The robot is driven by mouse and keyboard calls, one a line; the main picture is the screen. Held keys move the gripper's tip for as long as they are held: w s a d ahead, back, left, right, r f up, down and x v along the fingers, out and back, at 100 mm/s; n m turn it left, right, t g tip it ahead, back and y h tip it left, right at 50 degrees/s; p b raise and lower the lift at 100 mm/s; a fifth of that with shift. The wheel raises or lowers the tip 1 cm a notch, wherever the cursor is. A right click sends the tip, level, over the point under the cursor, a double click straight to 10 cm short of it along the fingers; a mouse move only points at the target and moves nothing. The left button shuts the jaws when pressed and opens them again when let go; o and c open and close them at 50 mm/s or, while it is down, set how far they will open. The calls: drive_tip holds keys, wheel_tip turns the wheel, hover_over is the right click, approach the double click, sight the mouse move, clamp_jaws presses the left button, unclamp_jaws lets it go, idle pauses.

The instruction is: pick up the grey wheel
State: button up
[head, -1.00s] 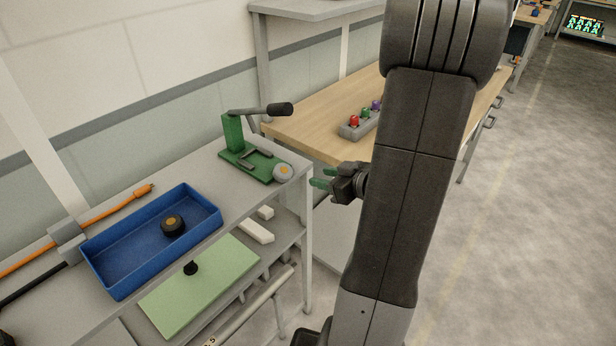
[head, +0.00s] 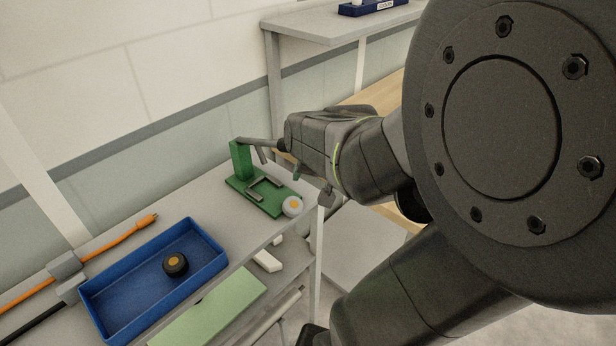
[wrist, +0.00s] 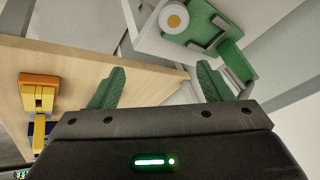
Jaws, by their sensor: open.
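The grey wheel (head: 292,206), a pale disc with a yellow-orange centre, lies at the near right corner of the green fixture (head: 240,162) on the grey bench. It also shows at the top of the wrist view (wrist: 174,18), beyond the fingertips. My gripper (head: 281,164) is above and behind the wheel in the head view, partly hidden by my arm. In the wrist view its green fingers (wrist: 160,72) are spread wide with nothing between them, apart from the wheel.
A blue tray (head: 88,302) holding a black wheel (head: 176,264) stands left on the bench. The fixture's upright and lever are close to my gripper. A wooden table (wrist: 60,75) with a yellow-orange object (wrist: 38,95) lies beside the bench.

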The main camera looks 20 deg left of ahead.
drive_tip(key=s+a+g, duration=0.1)
drive_tip(key=s+a, duration=0.1)
hover_over(294, 205)
drive_tip(key=s+d, duration=0.2)
wheel_tip(294, 205, down, 7)
drive_tip(key=shift+x, duration=2.7)
drive_tip(key=shift+d, duration=0.15)
drive_tip(key=c, duration=1.2)
